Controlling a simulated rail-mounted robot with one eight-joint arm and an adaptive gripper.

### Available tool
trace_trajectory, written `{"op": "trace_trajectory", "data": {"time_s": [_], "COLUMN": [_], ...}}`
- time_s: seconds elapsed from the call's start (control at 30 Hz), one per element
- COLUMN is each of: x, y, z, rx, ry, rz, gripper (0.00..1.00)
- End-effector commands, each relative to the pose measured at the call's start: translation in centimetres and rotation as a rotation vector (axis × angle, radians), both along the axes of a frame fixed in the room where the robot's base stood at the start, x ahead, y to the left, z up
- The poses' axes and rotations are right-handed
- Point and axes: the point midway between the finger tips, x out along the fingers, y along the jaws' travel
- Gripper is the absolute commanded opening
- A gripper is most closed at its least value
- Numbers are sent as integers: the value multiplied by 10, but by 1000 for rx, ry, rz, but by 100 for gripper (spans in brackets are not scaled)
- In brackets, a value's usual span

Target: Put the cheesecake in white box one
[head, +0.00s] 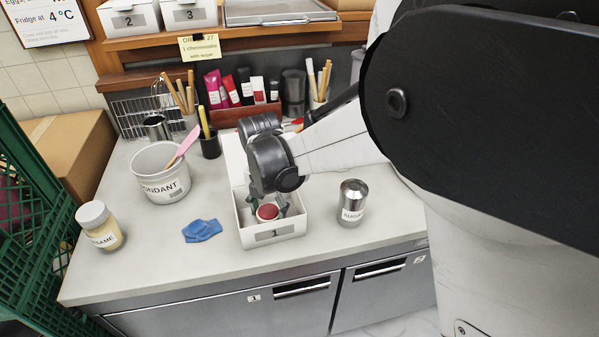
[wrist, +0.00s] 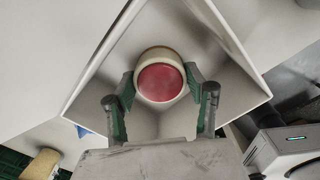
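The cheesecake (head: 267,211) is small and round, with a red top and a pale side. It is inside the walls of white box one (head: 273,238), near the front wall labelled 1. My gripper (head: 268,204) reaches down into the box from above. In the wrist view the fingertips (wrist: 160,84) are against the two sides of the cheesecake (wrist: 160,82), with the box walls (wrist: 95,75) around them. I cannot tell whether the cheesecake's underside touches the box floor. The box's white lid (head: 235,155) stands open behind, partly hidden by my arm.
A sugar shaker (head: 351,203) stands close right of the box. A blue cloth (head: 202,230) lies left of it, with a fondant tub (head: 160,173) and a sesame jar (head: 99,226) farther left. A pen cup (head: 209,143) and tool holders stand behind. The front counter strip is clear.

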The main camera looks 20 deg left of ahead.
Motion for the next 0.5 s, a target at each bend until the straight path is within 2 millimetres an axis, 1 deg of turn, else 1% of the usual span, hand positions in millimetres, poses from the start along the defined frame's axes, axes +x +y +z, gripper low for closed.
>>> {"op": "trace_trajectory", "data": {"time_s": [0.03, 0.1, 0.13, 0.37, 0.5], "x": [0, 0, 0, 0, 0], "y": [0, 0, 0, 0, 0], "z": [0, 0, 0, 1, 6], "rx": [0, 0, 0, 0, 0], "ry": [0, 0, 0, 0, 0], "rz": [0, 0, 0, 0, 0], "gripper": [57, 66, 68, 68, 68]}}
